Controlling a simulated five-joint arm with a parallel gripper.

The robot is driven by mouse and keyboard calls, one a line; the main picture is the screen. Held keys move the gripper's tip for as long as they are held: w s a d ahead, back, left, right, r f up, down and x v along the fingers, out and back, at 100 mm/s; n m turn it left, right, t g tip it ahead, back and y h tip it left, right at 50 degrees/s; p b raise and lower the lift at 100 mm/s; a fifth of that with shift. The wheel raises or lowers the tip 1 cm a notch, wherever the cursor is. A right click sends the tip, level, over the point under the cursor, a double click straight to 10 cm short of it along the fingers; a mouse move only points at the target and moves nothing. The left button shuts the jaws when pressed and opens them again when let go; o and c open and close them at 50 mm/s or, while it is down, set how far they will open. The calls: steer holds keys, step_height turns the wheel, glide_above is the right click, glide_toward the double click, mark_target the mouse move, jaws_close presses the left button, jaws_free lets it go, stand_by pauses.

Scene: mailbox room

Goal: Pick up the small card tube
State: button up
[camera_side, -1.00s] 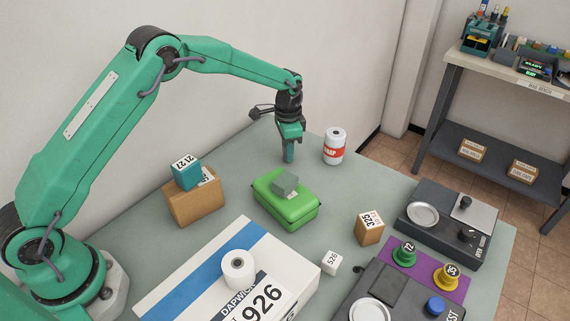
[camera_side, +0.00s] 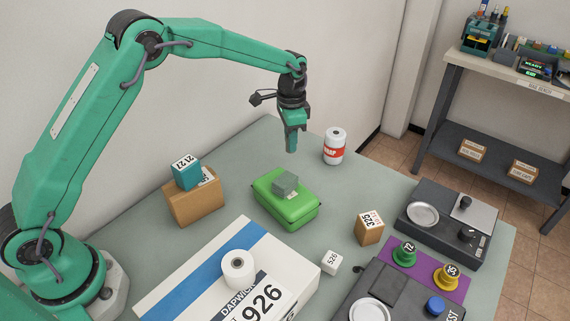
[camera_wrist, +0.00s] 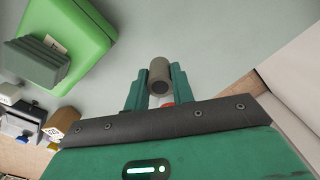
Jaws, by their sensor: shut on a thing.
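The small card tube (camera_wrist: 159,77) is a short grey-brown cylinder with a dark open end. In the wrist view it sits between the two green fingers of my gripper (camera_wrist: 156,82), which is shut on it. In the side view my gripper (camera_side: 291,146) points down above the grey-green table, behind the green box and left of the white roll with a red band. The tube cannot be made out in the side view.
The green box (camera_side: 283,209) with a grey block (camera_side: 285,184) on it stands just in front. The white-and-red roll (camera_side: 334,147) is close on the right. A brown box (camera_side: 194,206) with a teal box (camera_side: 187,174) on top stands left. A wall runs behind the table.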

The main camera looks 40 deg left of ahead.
steer(key=s+d+r, duration=0.5)
steer(key=d, duration=0.2)
steer(key=shift+s+r, duration=0.2)
steer(key=shift+d, duration=0.1)
stand_by(0.3)
